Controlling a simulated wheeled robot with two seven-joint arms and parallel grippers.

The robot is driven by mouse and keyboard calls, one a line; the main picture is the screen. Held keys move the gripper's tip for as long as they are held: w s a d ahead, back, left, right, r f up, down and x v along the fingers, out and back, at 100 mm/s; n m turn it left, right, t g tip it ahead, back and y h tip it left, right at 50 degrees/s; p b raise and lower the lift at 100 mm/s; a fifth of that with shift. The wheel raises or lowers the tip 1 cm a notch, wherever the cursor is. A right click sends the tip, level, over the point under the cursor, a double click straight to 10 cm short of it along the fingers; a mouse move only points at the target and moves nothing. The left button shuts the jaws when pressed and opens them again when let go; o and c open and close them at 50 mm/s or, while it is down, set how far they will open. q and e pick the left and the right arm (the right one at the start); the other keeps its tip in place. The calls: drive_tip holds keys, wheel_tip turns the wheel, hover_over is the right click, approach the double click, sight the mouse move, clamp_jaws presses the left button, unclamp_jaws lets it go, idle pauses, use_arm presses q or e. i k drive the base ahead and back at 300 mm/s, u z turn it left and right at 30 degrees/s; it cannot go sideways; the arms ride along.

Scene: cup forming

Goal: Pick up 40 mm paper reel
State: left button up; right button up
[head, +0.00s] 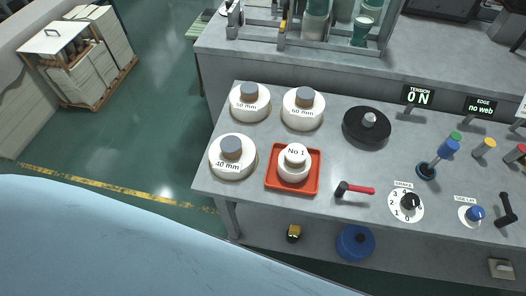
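The 40 mm paper reel (233,168) is a white roll with a grey knob-like core on top and a "40 mm" label. It stands upright near the left front edge of the grey bench (350,228). Behind it are the 50 mm reel (250,112) and the 60 mm reel (302,121), also white with grey cores. Neither of my grippers shows in the head view, so nothing is seen touching the 40 mm reel.
A red tray (280,188) holding a white piece marked "No 1" (295,170) sits close right of the 40 mm reel. A black disc (367,125), a red-handled lever (358,190) and a numbered dial (406,207) are farther right.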

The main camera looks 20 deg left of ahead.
sight(232, 156)
drive_tip(key=z, duration=0.45)
drive_tip(key=k, duration=1)
drive_tip(key=u, duration=1.35)
drive_tip(key=i, duration=0.5)
drive_tip(key=z, duration=0.05)
